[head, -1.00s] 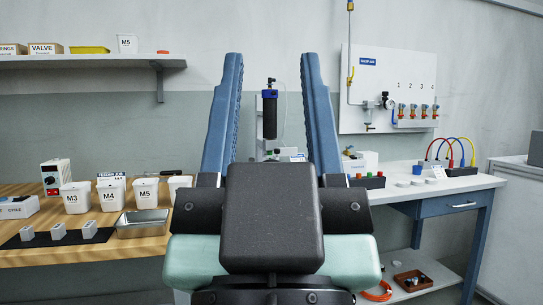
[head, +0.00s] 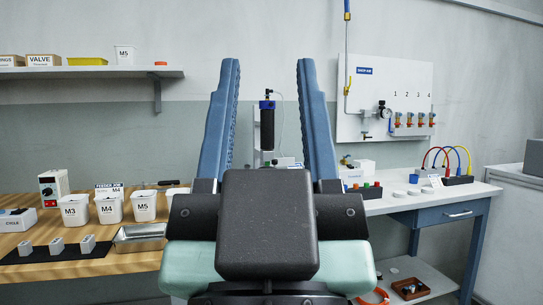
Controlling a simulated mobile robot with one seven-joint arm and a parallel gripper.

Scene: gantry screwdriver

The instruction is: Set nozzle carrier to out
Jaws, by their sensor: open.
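My gripper (head: 267,62) fills the middle of the head view, its two long blue fingers upright and wide apart, with nothing held between them. Between the fingers, farther back, stands a screwdriver unit (head: 267,128) with a black upright cylinder, a blue cap and a thin hose, mounted on a pale column. The lower part of this unit is hidden behind my gripper. I cannot make out a nozzle carrier or its position.
On the left, a wooden bench (head: 60,278) holds white bins M3 (head: 74,211), M4 and M5, and a metal tray (head: 140,238). On the right, a blue-framed bench (head: 450,208) carries coloured buttons (head: 362,187) and hoses. A valve panel (head: 350,120) hangs on the wall.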

